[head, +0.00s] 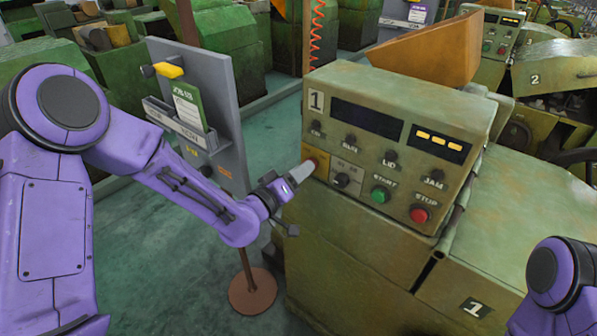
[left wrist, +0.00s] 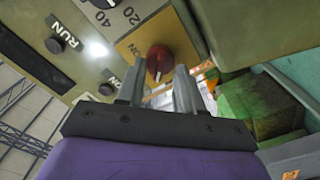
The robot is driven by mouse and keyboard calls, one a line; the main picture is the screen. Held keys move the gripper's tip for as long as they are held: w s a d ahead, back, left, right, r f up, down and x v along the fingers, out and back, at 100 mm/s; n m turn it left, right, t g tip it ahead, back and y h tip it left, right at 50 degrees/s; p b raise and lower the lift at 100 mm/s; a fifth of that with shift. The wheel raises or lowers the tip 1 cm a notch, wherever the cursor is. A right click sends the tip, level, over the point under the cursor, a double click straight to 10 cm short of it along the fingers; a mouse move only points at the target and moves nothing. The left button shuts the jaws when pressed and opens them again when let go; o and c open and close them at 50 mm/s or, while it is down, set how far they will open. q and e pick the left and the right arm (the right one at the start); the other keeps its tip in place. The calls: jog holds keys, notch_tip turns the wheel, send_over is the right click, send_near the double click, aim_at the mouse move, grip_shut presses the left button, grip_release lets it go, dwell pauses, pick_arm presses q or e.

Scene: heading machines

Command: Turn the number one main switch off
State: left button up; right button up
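The number one machine's control panel (head: 395,140) faces me in the head view, with a white "1" plate (head: 316,100) at its upper left corner. The main switch is a red knob (left wrist: 159,60) on a yellow plate (left wrist: 140,42), seen in the left wrist view. In the head view the yellow plate (head: 319,158) shows at the panel's left edge, and my gripper partly hides the knob. My left gripper (left wrist: 160,72) is open, with its fingertips on either side of the knob. I cannot tell whether they touch it or which setting it points to. My right gripper is out of view.
A green start button (head: 380,195) and a red stop button (head: 419,215) sit right of the switch. A grey board (head: 215,100) with a yellow-handled item (head: 168,70) stands to the left on a post with a round brown base (head: 252,291). Green floor is clear around it.

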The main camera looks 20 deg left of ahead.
pick_arm(q)
jog(key=v, duration=1)
jog(key=shift+s, duration=0.25)
jog(key=shift+a, duration=0.1)
